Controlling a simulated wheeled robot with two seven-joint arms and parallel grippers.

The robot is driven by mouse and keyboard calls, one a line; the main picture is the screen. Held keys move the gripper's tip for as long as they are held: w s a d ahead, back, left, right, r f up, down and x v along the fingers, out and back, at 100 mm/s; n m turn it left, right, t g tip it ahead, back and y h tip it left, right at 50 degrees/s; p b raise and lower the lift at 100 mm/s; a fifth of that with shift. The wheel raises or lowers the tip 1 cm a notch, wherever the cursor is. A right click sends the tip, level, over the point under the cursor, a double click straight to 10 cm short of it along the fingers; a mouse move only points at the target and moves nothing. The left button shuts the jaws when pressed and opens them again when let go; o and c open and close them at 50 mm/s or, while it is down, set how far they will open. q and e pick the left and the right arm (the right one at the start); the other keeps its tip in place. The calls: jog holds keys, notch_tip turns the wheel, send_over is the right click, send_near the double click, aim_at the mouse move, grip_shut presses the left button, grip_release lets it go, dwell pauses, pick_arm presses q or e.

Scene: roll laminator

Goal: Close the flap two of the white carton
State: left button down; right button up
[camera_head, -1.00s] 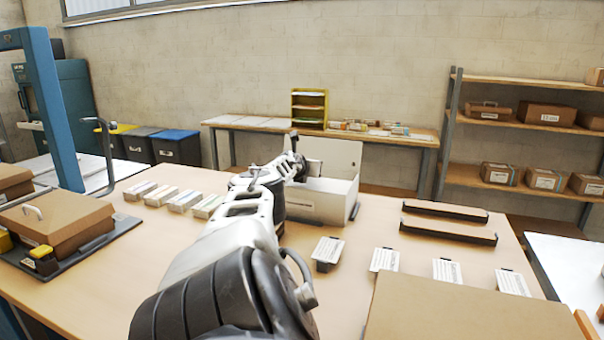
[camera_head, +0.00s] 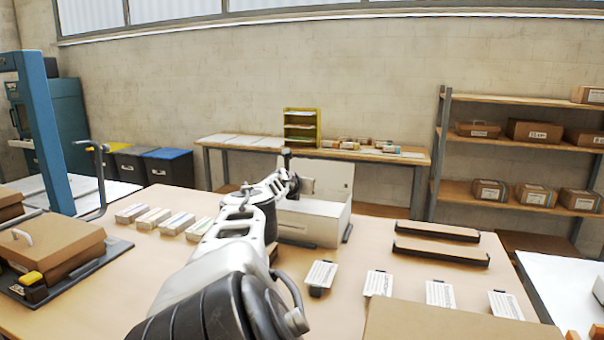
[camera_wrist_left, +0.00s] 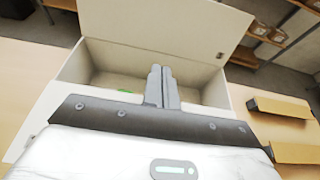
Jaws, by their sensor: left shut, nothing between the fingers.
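The white carton (camera_head: 312,222) stands on the table in the head view, partly hidden by my left arm. Its far flap (camera_head: 328,174) stands up. In the left wrist view the carton is open at the top, and the raised far flap (camera_wrist_left: 175,22) rises behind the opening. A small green thing (camera_wrist_left: 125,90) shows inside. My left gripper (camera_head: 288,157) is over the carton's left part. In the left wrist view its fingers (camera_wrist_left: 160,72) are together and empty, in front of the opening and the far flap; contact cannot be told. My right gripper is not in view.
Several small labelled packs (camera_head: 158,218) lie left of the carton. Several label cards (camera_head: 378,283) lie in front and right. Two long brown strips with dark edges (camera_head: 440,250) lie right. A brown box (camera_head: 55,245) on a dark tray stands left. A cardboard panel (camera_head: 450,322) lies at the front.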

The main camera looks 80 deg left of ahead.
pick_arm(q)
notch_tip(320, 180, up, 5)
jog(key=p, duration=0.4)
jog(key=shift+f, duration=0.1)
notch_tip(320, 180, up, 8)
jog(key=r, duration=0.1)
send_over(303, 199)
jog(key=shift+a, duration=0.25)
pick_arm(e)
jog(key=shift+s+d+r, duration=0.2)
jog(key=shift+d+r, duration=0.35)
